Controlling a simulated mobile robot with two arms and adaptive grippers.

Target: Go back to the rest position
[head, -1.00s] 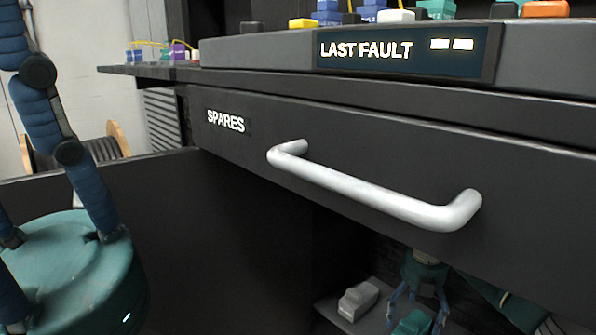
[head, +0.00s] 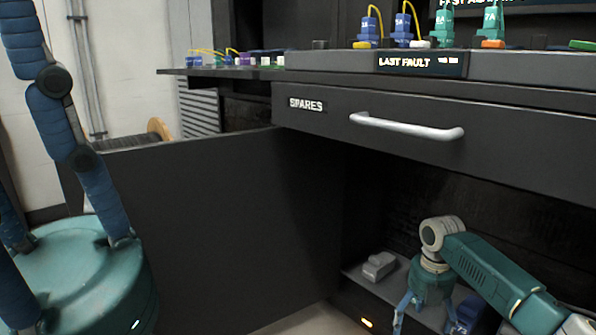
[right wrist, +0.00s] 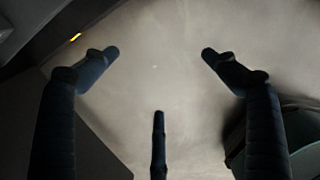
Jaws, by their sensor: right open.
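My right gripper (head: 425,322) hangs fingers-down in front of the open lower cabinet, at the lower right of the head view. In the right wrist view its padded fingers (right wrist: 159,54) are spread wide, with only pale floor between them. They hold nothing. My left gripper stands large at the left edge of the head view, its teal body (head: 80,270) low and its blue segmented fingers (head: 60,110) pointing up. Its fingertips are out of the picture.
The spares drawer (head: 320,125) with its silver handle (head: 410,127) is shut above the cabinet. A dark cabinet door (head: 210,225) stands open. A grey block (head: 380,265) and a blue block (head: 468,312) are in the cabinet. Plugs with yellow cables (head: 402,27) stand on top.

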